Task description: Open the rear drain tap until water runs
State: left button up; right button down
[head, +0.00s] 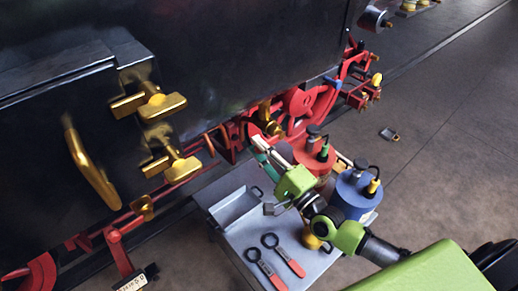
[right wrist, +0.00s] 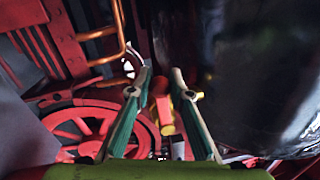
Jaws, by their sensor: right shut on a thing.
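The rear drain tap (head: 267,115) is a small brass fitting low on the dark engine side, beside the red wheel. My right gripper (head: 257,143) reaches up to it from the front right, its fingers just below the brass. The tap's outlet and the exact contact are hard to make out. My left gripper is not in view.
A grey cart (head: 245,234) holds an open tray (head: 236,209), two red-handled wrenches (head: 275,255), and red (head: 312,155) and blue (head: 355,193) cans. Large brass fittings (head: 150,103) jut from the engine at left.

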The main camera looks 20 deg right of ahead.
jog(key=shift+d+r, duration=0.1)
jog(key=shift+r, duration=0.35)
jog(key=c, duration=1.8)
grip_release()
jog(key=shift+f, duration=0.15)
jog(key=shift+s+d+f, duration=0.1)
jog(key=shift+s+f, duration=0.15)
jog(key=shift+s, duration=0.15)
jog(key=v, duration=1.1)
